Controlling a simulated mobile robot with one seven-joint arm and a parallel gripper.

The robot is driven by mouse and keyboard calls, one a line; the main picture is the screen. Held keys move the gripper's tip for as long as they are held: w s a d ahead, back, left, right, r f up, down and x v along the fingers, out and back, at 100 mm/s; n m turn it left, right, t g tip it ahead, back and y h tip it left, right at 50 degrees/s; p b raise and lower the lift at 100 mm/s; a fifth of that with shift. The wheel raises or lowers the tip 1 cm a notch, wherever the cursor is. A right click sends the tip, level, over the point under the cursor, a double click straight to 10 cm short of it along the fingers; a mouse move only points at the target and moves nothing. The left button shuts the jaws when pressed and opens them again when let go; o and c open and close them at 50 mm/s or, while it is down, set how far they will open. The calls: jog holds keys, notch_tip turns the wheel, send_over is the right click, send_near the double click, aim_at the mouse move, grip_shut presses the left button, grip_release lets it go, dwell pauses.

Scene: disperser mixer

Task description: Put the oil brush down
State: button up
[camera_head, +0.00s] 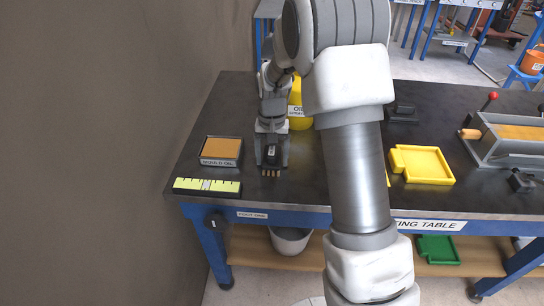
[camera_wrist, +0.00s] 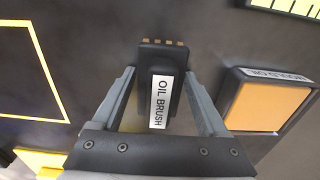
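The oil brush (camera_wrist: 160,87) is a black block with a white "OIL BRUSH" label and short tan bristles along one end. In the head view the oil brush (camera_head: 271,155) is low over or on the dark tabletop, its bristles toward the table's front edge. I cannot tell whether it touches the surface. My gripper (camera_head: 271,150) points down around it. In the wrist view my gripper (camera_wrist: 160,72) has its fingers spread on either side of the brush, with narrow gaps showing beside it. The gripper looks open.
The mould oil box (camera_head: 221,151) with an orange top stands left of the brush. A yellow-green marked strip (camera_head: 207,186) lies at the front left edge. A yellow container (camera_head: 297,116) is behind my gripper. A yellow tray (camera_head: 422,165) and grey mould (camera_head: 512,140) are to the right.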

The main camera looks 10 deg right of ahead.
aim_at(272, 148)
jog(key=shift+o, duration=0.8)
notch_tip(272, 148, up, 12)
jog(key=p, duration=0.2)
jog(key=shift+r+p, duration=0.2)
jog(key=shift+p, duration=0.1)
jog(key=s+r+n+t, duration=0.2)
jog(key=s+r+t, duration=0.1)
jog(key=s+r, duration=0.9)
jog(key=s+n+t, duration=0.1)
jog(key=s+t, duration=0.1)
jog(key=s, duration=1.3)
jog(key=shift+f+n+t, duration=0.2)
jog(key=shift+n+t, duration=0.1)
